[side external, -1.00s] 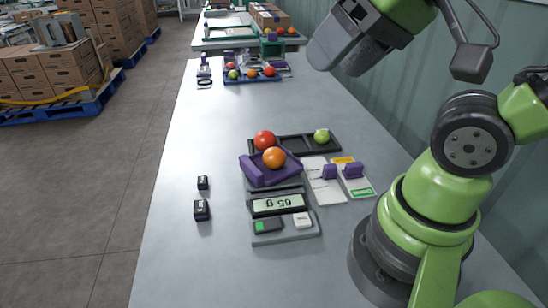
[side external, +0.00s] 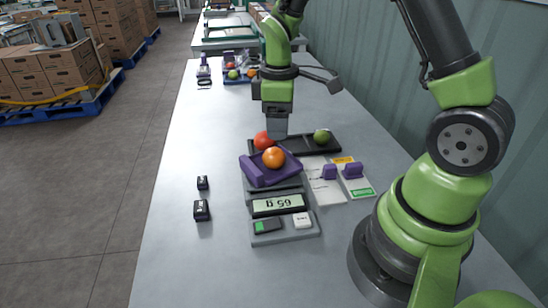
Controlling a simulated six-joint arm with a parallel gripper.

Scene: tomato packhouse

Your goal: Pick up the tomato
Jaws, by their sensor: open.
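An orange tomato (side external: 273,158) sits in a purple cradle (side external: 256,176) on a grey scale (side external: 282,231) whose display reads 65 g. A red tomato (side external: 262,140) sits just behind it, at the left end of a black tray (side external: 296,146). A green tomato (side external: 321,136) sits at the tray's right end. My gripper (side external: 278,137) points down over the tray, beside and just right of the red tomato in the picture, and partly overlaps it. It is open and holds nothing. The gap between its fingers cannot be made out.
Cards with purple clips (side external: 352,171) lie right of the scale. Two small black blocks (side external: 201,210) stand to its left. A blue tray (side external: 236,80) with several tomatoes is farther back. The front left of the table is clear.

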